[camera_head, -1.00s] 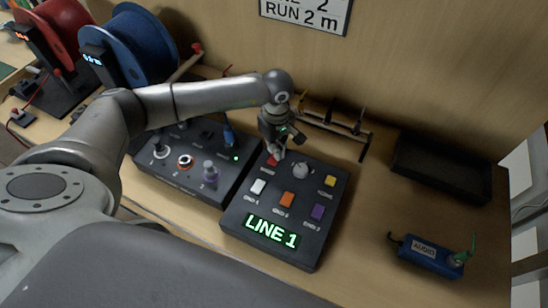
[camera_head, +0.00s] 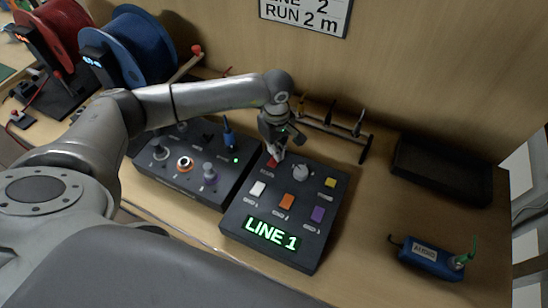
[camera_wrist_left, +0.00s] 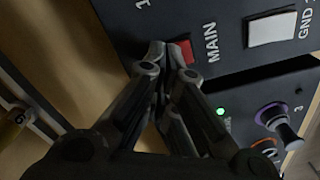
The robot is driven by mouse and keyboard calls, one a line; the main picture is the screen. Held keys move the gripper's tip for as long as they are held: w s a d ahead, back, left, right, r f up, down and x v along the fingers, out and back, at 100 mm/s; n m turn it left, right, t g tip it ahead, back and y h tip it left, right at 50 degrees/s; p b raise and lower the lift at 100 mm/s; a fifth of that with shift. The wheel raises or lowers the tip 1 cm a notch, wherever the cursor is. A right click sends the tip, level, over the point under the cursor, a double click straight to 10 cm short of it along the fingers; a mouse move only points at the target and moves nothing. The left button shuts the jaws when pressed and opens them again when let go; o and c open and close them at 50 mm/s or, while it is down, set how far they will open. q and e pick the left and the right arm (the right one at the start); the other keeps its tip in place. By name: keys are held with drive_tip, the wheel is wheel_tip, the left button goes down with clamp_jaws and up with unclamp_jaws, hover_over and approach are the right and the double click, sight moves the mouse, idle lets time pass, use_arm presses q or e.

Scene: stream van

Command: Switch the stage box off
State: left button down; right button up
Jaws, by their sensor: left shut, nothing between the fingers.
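A dark box (camera_head: 237,213) with a green lit "LINE 1" display (camera_head: 271,233) has coloured buttons and a grey knob (camera_head: 301,172). Its red button (camera_head: 272,163) is partly behind my left gripper (camera_head: 276,156); in the left wrist view the red button (camera_wrist_left: 184,50) is beside the label "MAIN". My left gripper's fingertips (camera_wrist_left: 167,58) are shut and empty, right at the red button's edge; I cannot tell whether they touch it. Beside it stands another dark box (camera_head: 222,185) with sockets and a lit green lamp (camera_head: 236,160). No label shows which is the stage box. My right gripper is out of view.
A blue plug (camera_head: 228,138) stands in the left box. A rack (camera_head: 335,131) is behind the boxes. A dark tray (camera_head: 443,172) and a blue "AUDIO" box (camera_head: 430,258) are at the right. Blue (camera_head: 135,48) and red (camera_head: 68,28) cable reels stand at the left.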

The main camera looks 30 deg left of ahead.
use_arm(q)
drive_tip(key=shift+r+p, duration=1.15)
drive_tip(key=shift+r, duration=1.7)
